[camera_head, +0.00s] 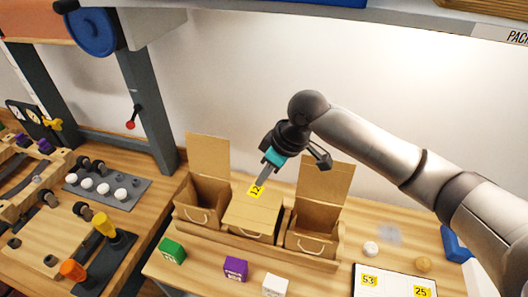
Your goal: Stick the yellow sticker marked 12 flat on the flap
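The yellow sticker marked 12 (255,190) is at the fingertips of my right gripper (259,184). The grey fingers look closed on it and point down and left. The sticker shows over the back left part of the middle box's shut flap (256,212). Whether it touches the cardboard or hangs just above it I cannot tell. The gripper hides a little of the flap's back edge. My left gripper is not in view.
Open cardboard boxes stand on both sides, the left box (203,212) and the right box (313,241), with raised lids. Green (173,251), purple (236,268) and white (275,285) blocks stand in front. A white sheet (393,287) bears stickers 53 and 25.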

